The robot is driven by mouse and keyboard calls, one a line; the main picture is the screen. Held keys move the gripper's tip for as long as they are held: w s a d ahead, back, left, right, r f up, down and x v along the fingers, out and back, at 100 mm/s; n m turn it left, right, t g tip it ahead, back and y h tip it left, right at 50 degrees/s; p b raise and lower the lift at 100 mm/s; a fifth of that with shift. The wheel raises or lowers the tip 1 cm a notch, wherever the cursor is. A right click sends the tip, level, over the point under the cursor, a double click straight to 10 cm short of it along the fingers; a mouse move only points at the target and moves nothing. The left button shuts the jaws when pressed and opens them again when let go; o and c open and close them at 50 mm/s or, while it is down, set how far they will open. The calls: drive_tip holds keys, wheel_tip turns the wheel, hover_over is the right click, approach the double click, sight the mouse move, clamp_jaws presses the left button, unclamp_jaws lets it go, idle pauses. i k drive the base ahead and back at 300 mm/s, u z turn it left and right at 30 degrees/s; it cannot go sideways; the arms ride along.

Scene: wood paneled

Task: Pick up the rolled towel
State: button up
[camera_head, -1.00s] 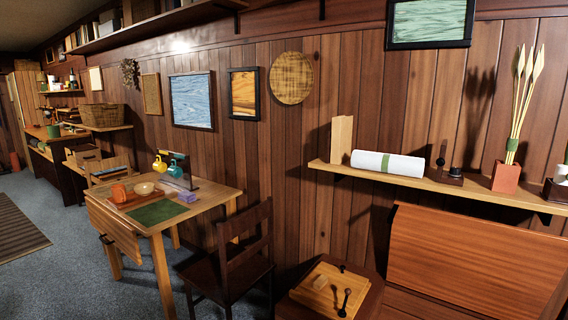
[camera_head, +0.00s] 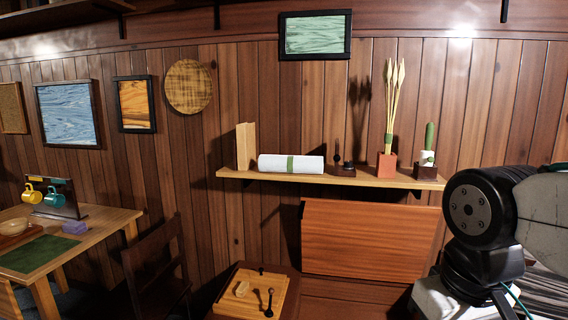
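The rolled towel (camera_head: 272,163) is a white roll with a green band around its middle. It lies lengthwise on the wooden wall shelf (camera_head: 400,181), between a light wooden block and a small dark stand. Part of my arm shows at the right edge of the view. My gripper is not in view.
On the shelf stand the wooden block (camera_head: 246,146), the dark stand (camera_head: 342,169), a terracotta pot with pale stems (camera_head: 386,166) and a potted cactus (camera_head: 428,150). Below are a reddish wooden panel (camera_head: 365,240) and a small stand with a wooden board (camera_head: 247,291). A dark chair (camera_head: 157,268) and a table (camera_head: 100,226) are at left.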

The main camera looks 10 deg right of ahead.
sight(286, 164)
drive_tip(key=i, duration=1.4)
